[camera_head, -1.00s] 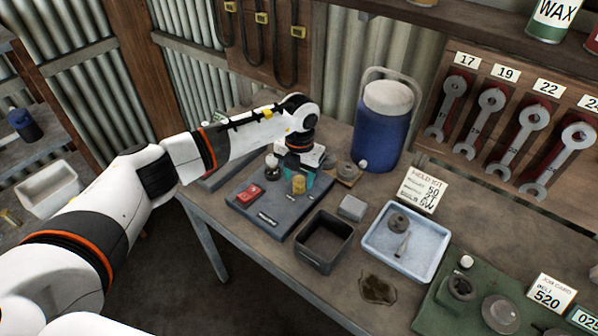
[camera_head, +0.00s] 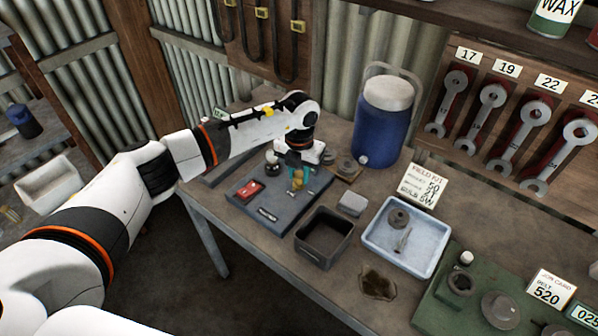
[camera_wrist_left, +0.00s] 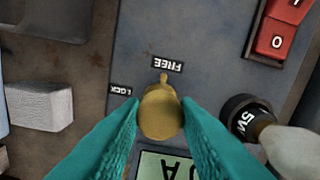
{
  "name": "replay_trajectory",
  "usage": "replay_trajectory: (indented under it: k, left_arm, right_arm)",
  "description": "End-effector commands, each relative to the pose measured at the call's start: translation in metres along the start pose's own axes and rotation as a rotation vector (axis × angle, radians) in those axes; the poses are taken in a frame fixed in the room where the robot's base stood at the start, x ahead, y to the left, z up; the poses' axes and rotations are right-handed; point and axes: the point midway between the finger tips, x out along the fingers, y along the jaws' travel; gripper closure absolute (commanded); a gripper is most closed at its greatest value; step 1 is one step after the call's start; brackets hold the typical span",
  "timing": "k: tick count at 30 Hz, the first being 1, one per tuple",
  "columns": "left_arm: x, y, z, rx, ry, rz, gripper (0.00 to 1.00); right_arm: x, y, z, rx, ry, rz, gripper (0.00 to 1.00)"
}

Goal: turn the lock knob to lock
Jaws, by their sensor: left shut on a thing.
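The brass lock knob (camera_head: 297,185) stands on the dark grey panel box (camera_head: 262,207) on the bench. In the left wrist view the knob (camera_wrist_left: 161,112) has its small pointer toward the FREE label (camera_wrist_left: 168,64). The LOCK label (camera_wrist_left: 121,90) is to the left of the pointer. My left gripper (camera_head: 298,179) is shut on the knob, with a teal finger on each side; the fingers also show in the left wrist view (camera_wrist_left: 161,118). The knob's lower part is hidden. My right gripper is not in view.
A display (camera_wrist_left: 166,166) is below the lock knob in the wrist view. A dark open bin (camera_head: 324,258), a blue-white tray (camera_head: 377,253) and a blue jug (camera_head: 381,130) stand nearby.

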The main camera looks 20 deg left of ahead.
Motion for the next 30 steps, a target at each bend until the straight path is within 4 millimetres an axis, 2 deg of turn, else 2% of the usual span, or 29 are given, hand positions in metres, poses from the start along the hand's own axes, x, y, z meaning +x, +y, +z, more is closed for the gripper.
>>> replay_trajectory:
  k: [8, 30]
  left_arm:
    - [0.000, 0.000, -0.001, -0.193, 0.001, 0.000, 0.94]
    - [-0.001, 0.000, -0.001, -0.895, -0.005, 0.001, 0.94]
  right_arm:
    - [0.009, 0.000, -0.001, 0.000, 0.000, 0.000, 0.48]
    - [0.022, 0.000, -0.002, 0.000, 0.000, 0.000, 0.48]
